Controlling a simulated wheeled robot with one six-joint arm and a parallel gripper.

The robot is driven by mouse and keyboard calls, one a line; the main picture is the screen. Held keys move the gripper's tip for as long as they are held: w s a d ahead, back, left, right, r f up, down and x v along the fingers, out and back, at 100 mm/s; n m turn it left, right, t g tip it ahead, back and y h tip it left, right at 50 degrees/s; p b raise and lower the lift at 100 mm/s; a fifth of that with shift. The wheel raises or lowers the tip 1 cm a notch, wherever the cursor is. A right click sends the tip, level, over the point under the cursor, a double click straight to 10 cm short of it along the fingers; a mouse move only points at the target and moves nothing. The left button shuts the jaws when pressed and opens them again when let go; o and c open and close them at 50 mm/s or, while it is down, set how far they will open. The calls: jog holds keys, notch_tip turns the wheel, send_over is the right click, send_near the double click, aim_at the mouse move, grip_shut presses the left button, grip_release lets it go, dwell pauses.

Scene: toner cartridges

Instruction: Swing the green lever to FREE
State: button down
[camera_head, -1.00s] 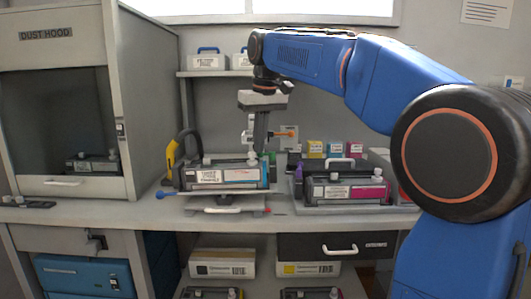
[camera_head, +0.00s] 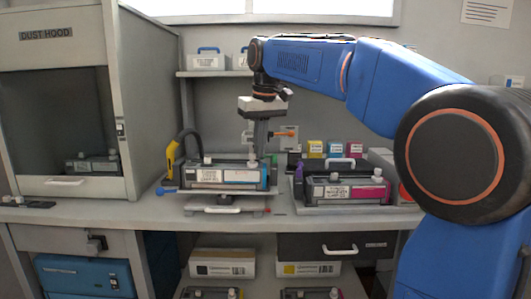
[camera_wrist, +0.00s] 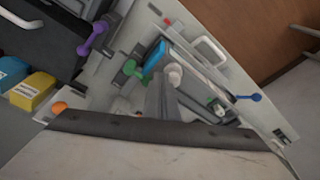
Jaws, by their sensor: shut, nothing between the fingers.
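A green lever end (camera_wrist: 133,68) shows in the wrist view beside the cyan end of a toner cartridge (camera_wrist: 190,70). In the head view the cartridge (camera_head: 225,177) sits on a low stand, and a bit of green (camera_head: 273,160) shows at its right end. My gripper (camera_head: 261,153) points down behind that right end, shut and empty. In the wrist view its grey fingers (camera_wrist: 164,90) are close to the cartridge and left of its white knob. Whether they touch the lever is unclear. I cannot read any FREE mark.
A blue-ended lever (camera_head: 165,191) sticks out left of the stand. An orange knob (camera_head: 291,134) is behind my gripper. A second cartridge with a magenta end (camera_head: 345,190) stands to the right. A yellow-handled tool (camera_head: 172,155) is on the left, near the dust hood (camera_head: 120,110).

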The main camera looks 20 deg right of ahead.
jog(key=shift+r, duration=0.15)
notch_tip(320, 180, up, 7)
dwell(0.9)
jog(key=c, duration=1.8)
grip_release()
jog(key=shift+o, duration=0.6)
jog(key=shift+d+r+n, duration=0.1)
jog(key=shift+r+n, duration=0.2)
jog(key=shift+n, duration=0.2)
notch_tip(320, 180, up, 8)
jog(key=s+d+n+h, duration=0.1)
jog(key=s+d+n, duration=0.1)
jog(key=n, duration=0.9)
jog(key=w+f, duration=0.3)
jog(key=f, duration=1.3)
jog(key=shift+w+d+f, duration=0.15)
jog(key=shift+d+f, duration=0.15)
jog(key=shift+f, duration=0.1)
